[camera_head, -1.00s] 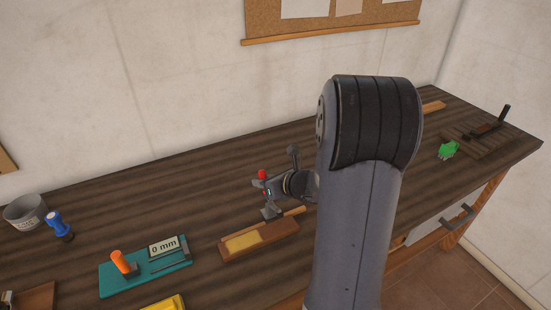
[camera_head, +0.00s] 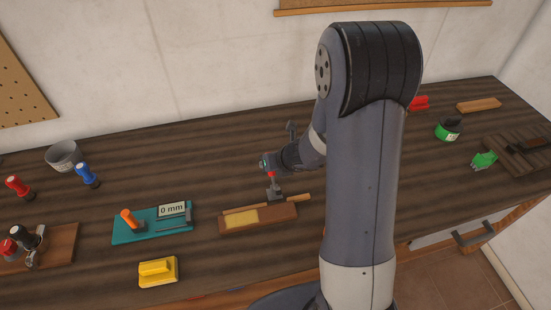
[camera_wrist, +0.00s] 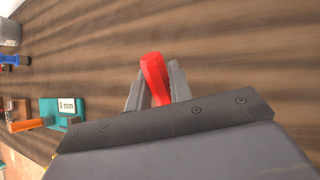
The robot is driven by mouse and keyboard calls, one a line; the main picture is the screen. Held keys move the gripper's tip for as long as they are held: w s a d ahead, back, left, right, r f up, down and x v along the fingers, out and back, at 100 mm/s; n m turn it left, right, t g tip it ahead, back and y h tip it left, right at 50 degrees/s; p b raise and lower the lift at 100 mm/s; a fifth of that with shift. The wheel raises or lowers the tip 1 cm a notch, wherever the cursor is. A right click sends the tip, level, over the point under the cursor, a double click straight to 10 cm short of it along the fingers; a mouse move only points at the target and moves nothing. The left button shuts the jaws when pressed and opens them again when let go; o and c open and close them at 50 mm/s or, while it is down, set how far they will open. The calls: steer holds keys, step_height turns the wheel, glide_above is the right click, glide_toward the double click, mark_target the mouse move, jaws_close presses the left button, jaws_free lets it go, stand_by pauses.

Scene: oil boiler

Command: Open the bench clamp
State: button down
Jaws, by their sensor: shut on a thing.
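The bench clamp (camera_head: 275,193) is a small grey metal clamp with a red handle. It stands at the back of a brown wooden block with a yellow inset (camera_head: 242,217). My gripper (camera_head: 267,165) is at the top of the clamp, shut on its red handle. In the wrist view, the red handle (camera_wrist: 153,72) rises between the two grey fingers of my gripper (camera_wrist: 157,88). The clamp's base is outside the wrist view. Whether the clamp's jaw presses on the block is too small to tell.
A teal board (camera_head: 125,231) with an orange handle and a "0 mm" display lies left of the block. A yellow block (camera_head: 158,271) is in front. A grey bowl (camera_head: 63,155) and red and blue handled tools stand farther left. The bench behind the clamp is clear.

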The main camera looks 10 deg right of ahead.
steer(key=c, duration=1.3)
jaws_free()
steer(key=shift+s+d+r, duration=0.1)
steer(key=shift+r, duration=0.2)
steer(key=p+v, duration=0.2)
steer(key=v, duration=0.8)
steer(key=shift+s+d, duration=0.1)
steer(key=shift+f, duration=0.1)
